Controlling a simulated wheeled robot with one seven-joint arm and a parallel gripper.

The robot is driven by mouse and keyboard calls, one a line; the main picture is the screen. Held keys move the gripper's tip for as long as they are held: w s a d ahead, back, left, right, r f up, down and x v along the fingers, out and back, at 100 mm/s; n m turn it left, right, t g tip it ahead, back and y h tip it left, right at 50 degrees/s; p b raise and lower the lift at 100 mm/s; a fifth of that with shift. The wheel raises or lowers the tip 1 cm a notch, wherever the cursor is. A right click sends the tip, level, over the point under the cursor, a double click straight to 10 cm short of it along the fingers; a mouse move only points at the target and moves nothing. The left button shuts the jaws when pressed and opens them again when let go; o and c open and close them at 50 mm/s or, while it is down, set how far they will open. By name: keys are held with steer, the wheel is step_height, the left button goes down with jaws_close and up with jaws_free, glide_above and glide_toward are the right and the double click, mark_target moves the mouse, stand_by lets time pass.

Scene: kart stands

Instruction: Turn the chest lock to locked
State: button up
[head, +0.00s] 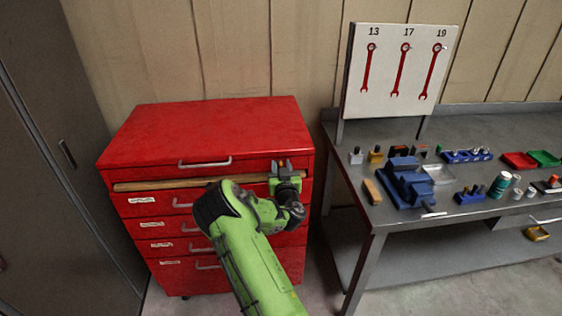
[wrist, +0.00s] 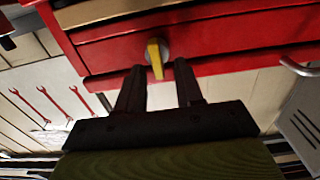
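The red tool chest (head: 205,130) stands against the wall, with its drawers facing me. In the wrist view, its lock is a round grey disc with a yellow lever (wrist: 155,58) on the red front (wrist: 110,55). The lever points down in that picture, toward my gripper. My gripper (head: 283,166) is at the upper right of the chest front. In the wrist view, my gripper (wrist: 158,67) is open, one finger on each side of the lever's tip, with gaps showing on both sides. The head view mostly hides the lock behind my gripper.
A wooden strip (head: 180,184) runs across the chest front below the top drawer handle (head: 205,164). A grey workbench (head: 385,235) with tools and small parts stands close on the right, below a wrench board (head: 385,85). A grey cabinet (head: 50,170) stands left.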

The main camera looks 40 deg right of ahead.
steer(key=shift+c, duration=0.3)
jaws_close()
steer(key=shift+w, duration=0.1)
steer(key=n, duration=0.4)
steer(key=shift+w+a+f+n+b, duration=0.1)
steer(key=shift+w+a+n+b, duration=0.05)
steer(key=shift+a+n+b, duration=0.2)
steer(key=shift+w+a+f+n, duration=0.15)
steer(key=shift+f+n, duration=0.15)
steer(key=shift+n, duration=1.9)
steer(key=shift+w+a+f+n, duration=0.1)
steer(key=shift+f+n, duration=0.15)
steer(key=shift+n, duration=2)
steer(key=shift+w+a+f+n, duration=0.15)
steer(key=shift+f+n, duration=0.15)
steer(key=shift+n, duration=1.9)
steer(key=shift+s, duration=0.1)
